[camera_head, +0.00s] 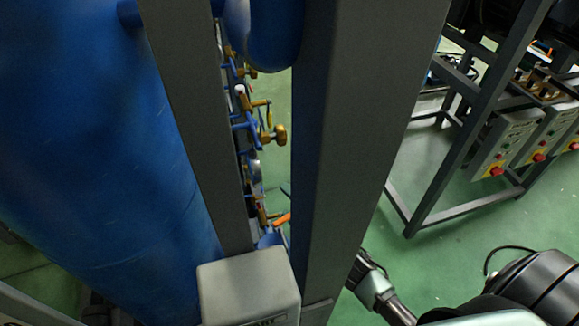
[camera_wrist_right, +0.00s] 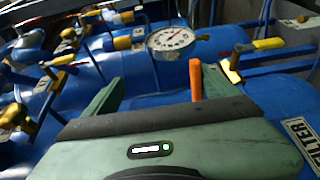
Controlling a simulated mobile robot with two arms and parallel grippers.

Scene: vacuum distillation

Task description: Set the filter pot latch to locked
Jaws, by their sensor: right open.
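My right gripper (camera_wrist_right: 162,76) is open, with its two green fingers spread and nothing visibly held between them. An orange lever (camera_wrist_right: 196,80) stands upright just inside the right finger, on or beside the blue vessel; I cannot tell whether they touch. It may be the filter pot latch, but its locked or unlocked setting is unclear. A plate (camera_wrist_right: 304,135) reading "FILTER" is on the blue vessel at the right. An orange piece also shows in the head view (camera_head: 281,220), between the grey posts. There my right wrist is visible, but its fingers are hidden behind a post.
A pressure gauge (camera_wrist_right: 171,38) stands beyond the fingers. A yellow-handled valve (camera_wrist_right: 236,60) is close to the right finger. Grey posts (camera_head: 345,130) and a large blue tank (camera_head: 90,150) block much of the head view. Control boxes (camera_head: 505,140) stand on a frame at right.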

